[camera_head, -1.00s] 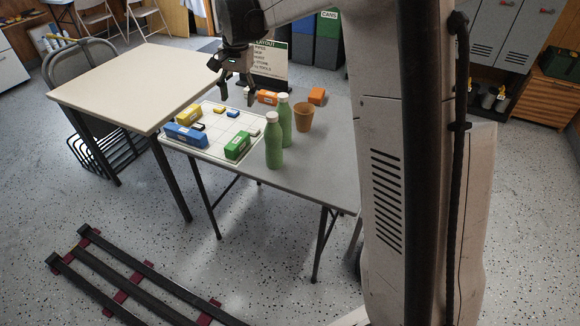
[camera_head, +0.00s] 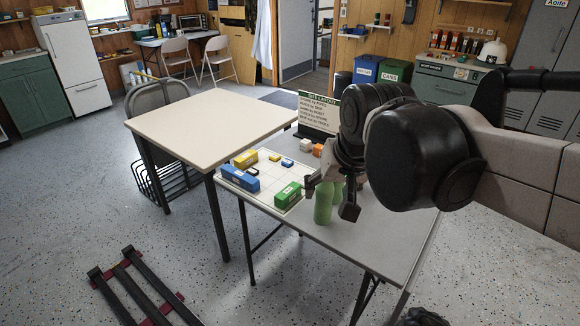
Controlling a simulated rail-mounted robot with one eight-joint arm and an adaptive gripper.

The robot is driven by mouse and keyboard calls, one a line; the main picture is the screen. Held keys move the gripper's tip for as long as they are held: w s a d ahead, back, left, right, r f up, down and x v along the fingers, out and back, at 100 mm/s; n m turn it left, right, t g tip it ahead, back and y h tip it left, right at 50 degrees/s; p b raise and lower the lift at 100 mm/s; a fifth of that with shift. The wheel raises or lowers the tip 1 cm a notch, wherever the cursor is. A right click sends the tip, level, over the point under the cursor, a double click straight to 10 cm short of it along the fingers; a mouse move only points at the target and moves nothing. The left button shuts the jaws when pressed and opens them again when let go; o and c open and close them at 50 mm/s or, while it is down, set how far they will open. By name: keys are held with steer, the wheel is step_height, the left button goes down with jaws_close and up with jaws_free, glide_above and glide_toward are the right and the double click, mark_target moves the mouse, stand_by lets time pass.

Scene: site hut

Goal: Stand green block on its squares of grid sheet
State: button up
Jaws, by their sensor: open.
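The green block (camera_head: 288,195) lies at the near right part of the white grid sheet (camera_head: 264,166). I cannot tell exactly which squares it covers. Also on the sheet are a blue block (camera_head: 240,179), a yellow block (camera_head: 246,158) and several smaller pieces. My gripper (camera_head: 330,197) is open, to the right of the green block. Its dark fingers appear around or in front of a green bottle (camera_head: 323,207); whether they touch it I cannot tell. My wrist hides the table behind it.
A sign board (camera_head: 319,113) stands at the back of the grey table (camera_head: 372,236). A white block (camera_head: 305,145) and an orange block (camera_head: 318,150) sit before it. A cream table (camera_head: 212,126) adjoins on the left. The table's near right part is clear.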

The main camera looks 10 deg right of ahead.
steer(key=s+f+n+t, duration=0.1)
steer(key=s+f, duration=0.3)
steer(key=s, duration=0.4)
steer(key=shift+n+t, duration=0.3)
steer(key=shift+n, duration=0.3)
